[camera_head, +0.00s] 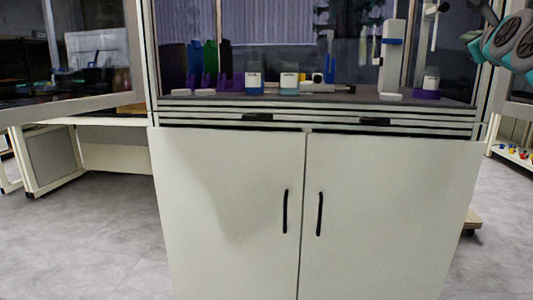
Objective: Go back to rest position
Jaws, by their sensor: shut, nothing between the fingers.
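Part of my arm (508,42), grey with teal rings, shows at the top right corner, in front of the right side of the glass-fronted enclosure. My gripper itself is not in the picture. No object is seen in contact with the visible part of my arm.
A white cabinet (235,205) with two shut doors stands ahead. On its worktop (330,98) are bottles (289,83), purple racks (208,82) and a stand (391,60). A white bench (112,147) is at left. Grey floor (90,235) is clear at front left.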

